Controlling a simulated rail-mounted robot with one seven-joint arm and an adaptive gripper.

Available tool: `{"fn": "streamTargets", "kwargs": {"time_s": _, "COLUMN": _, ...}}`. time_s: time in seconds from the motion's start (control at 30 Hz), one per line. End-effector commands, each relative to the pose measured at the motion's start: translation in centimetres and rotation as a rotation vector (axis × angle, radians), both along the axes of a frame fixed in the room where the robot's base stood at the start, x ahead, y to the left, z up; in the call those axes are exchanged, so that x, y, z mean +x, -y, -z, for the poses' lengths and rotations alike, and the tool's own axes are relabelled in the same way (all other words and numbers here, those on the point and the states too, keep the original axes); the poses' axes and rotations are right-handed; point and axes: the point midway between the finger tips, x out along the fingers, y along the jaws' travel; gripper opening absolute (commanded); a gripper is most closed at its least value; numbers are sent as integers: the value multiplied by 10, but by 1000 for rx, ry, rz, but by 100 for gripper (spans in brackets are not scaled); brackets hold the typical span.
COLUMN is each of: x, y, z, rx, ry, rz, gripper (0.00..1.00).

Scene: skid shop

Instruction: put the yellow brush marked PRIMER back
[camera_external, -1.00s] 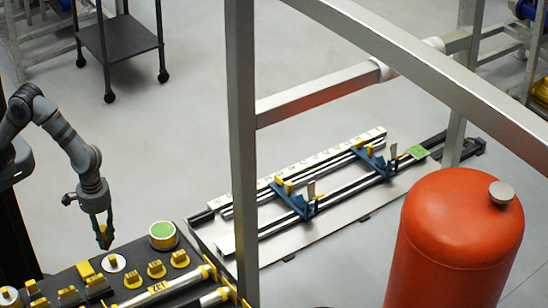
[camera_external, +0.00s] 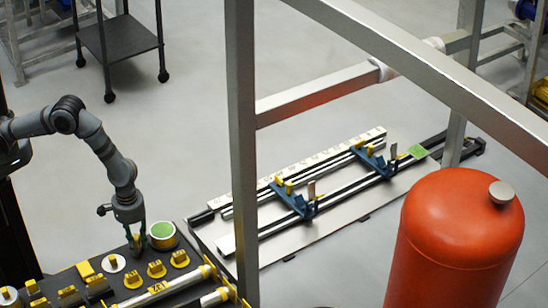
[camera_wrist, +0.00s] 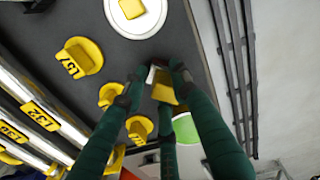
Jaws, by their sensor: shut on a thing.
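The yellow brush (camera_wrist: 163,92) is between the fingers of my gripper (camera_wrist: 158,78) in the wrist view. A small white and red part shows at its end. Its PRIMER mark cannot be read. The fingers are shut on the brush, which is mostly hidden there. I cannot tell whether the brush touches the bench. The green top also shows beyond the fingers in the wrist view (camera_wrist: 185,130).
The dark bench (camera_wrist: 85,18) carries a white disc (camera_external: 114,263) with a yellow piece on it, several yellow labelled holders (camera_external: 156,269) and pale tubes (camera_external: 160,288). A metal post (camera_external: 242,150) and a large orange cylinder (camera_external: 455,240) stand to the right.

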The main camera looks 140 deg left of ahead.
Motion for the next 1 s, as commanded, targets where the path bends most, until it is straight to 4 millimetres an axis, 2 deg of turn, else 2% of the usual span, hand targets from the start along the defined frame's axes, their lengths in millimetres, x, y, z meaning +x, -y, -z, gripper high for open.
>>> {"fn": "streamTargets", "kwargs": {"time_s": 0.33, "x": 0, "y": 0, "z": 5, "rx": 0, "ry": 0, "rz": -1, "gripper": 0}}
{"fn": "streamTargets", "kwargs": {"time_s": 0.37, "x": 0, "y": 0, "z": 5, "rx": 0, "ry": 0, "rz": -1, "gripper": 28}}
{"fn": "streamTargets", "kwargs": {"time_s": 0.67, "x": 0, "y": 0, "z": 3, "rx": 0, "ry": 0, "rz": -1, "gripper": 46}}
{"fn": "streamTargets", "kwargs": {"time_s": 1.0, "x": 0, "y": 0, "z": 0, "rx": 0, "ry": 0, "rz": -1, "gripper": 46}}
